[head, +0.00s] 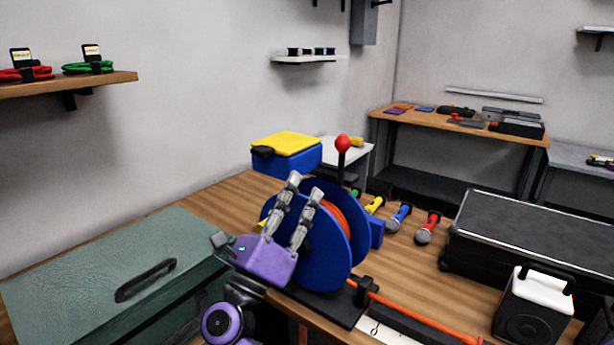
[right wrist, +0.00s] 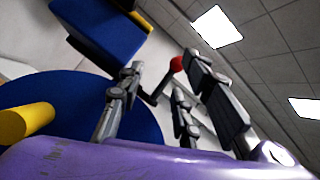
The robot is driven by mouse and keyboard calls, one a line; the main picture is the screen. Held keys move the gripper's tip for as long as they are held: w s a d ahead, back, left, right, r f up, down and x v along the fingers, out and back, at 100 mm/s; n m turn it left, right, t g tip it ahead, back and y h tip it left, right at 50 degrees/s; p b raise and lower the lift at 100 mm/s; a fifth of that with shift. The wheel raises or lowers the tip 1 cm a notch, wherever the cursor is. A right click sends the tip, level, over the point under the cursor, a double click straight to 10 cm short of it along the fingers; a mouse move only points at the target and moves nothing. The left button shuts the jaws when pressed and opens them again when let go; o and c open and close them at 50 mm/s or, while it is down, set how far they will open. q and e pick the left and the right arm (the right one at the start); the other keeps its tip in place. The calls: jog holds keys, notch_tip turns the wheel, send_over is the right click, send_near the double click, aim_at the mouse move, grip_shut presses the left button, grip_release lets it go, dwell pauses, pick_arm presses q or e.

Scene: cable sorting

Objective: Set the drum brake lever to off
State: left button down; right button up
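The cable drum (head: 308,249) is blue with orange cable wound between its flanges and stands on the wooden bench. Its brake lever has a red ball knob (head: 342,142) on a dark stem that stands about upright behind the drum. My right gripper (head: 304,184), with a purple body, is in front of the drum with its fingers pointing up. Its fingers are apart with nothing between them. In the right wrist view the red knob (right wrist: 177,64) shows beyond the fingers, apart from them. The lever's base is hidden behind the drum. My left gripper is not in view.
A blue bin with a yellow lid (head: 286,142) stands behind the drum. A green case (head: 110,270) lies at left. Colored connectors (head: 399,218), a black case (head: 540,232) and a white-topped black box (head: 535,305) are at right. Orange cable (head: 420,318) runs along the front.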

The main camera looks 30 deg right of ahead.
aim_at(340, 157)
jog(key=d+r+m+g, duration=0.1)
jog(key=d+m+g, duration=0.1)
jog(key=m, duration=0.1)
jog(key=d+r+m+g, duration=0.2)
jog(key=d+m+g, duration=0.1)
jog(key=d+r+m+g, duration=0.1)
jog(key=d+m+g, duration=0.1)
jog(key=d+m, duration=0.1)
jog(key=shift+d+r+m, duration=0.1)
jog(key=shift+r+m, duration=0.2)
jog(key=shift+m, duration=0.1)
jog(key=shift+w+d+r+g, duration=0.15)
jog(key=shift+d+g, duration=0.15)
jog(key=shift+d, duration=0.2)
jog(key=c, duration=0.8)
grip_shut()
